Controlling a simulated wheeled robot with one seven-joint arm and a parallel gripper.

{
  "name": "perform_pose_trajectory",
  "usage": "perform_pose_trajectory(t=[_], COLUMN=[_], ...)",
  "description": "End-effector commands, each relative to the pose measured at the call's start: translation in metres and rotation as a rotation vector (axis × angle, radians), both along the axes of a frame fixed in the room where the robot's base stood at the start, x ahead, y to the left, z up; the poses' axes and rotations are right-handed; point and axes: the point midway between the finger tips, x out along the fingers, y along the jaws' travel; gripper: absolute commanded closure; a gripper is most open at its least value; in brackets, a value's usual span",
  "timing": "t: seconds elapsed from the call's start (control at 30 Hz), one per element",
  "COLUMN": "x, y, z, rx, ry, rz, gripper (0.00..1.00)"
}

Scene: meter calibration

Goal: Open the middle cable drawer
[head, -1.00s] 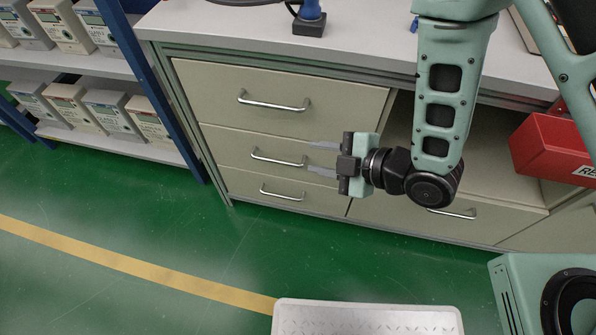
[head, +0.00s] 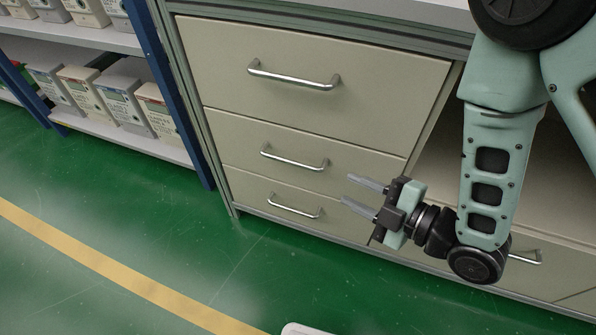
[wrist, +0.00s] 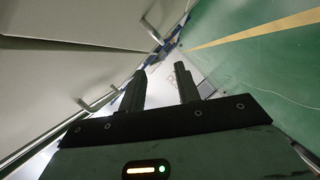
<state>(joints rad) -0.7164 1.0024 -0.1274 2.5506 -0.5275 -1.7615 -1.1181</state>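The middle drawer (head: 235,150) is the second of three beige drawers stacked in the bench. Its front looks flush and closed. Its silver bar handle (head: 293,161) is fully visible. My gripper (head: 347,189) is open and empty, its two grey fingers pointing left. In the head view its tips lie right of and slightly below the middle handle, apart from it. The wrist view shows the two separated fingers (wrist: 160,70) with nothing between them. Two bar handles show there, one near the left finger (wrist: 97,101) and one farther up (wrist: 151,30); I cannot tell which is the middle one.
The top drawer (head: 225,70) and bottom drawer (head: 245,193) are closed, with similar handles (head: 294,76) (head: 294,206). An open bay (head: 445,165) lies right of the drawers. A blue-framed shelf with meters (head: 110,90) stands left.

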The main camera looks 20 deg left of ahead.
Motion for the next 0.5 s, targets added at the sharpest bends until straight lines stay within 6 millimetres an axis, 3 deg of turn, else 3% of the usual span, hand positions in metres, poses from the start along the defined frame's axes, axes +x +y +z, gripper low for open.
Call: perform_pose_trajectory(t=[0.23,0.5], x=[0.014,0.036], y=[0.033,0.084], z=[-0.013,-0.022], rx=[0.004,0.003], ry=[-0.005,-0.002], rz=[0.002,0.002], gripper=[0.67,0.67])
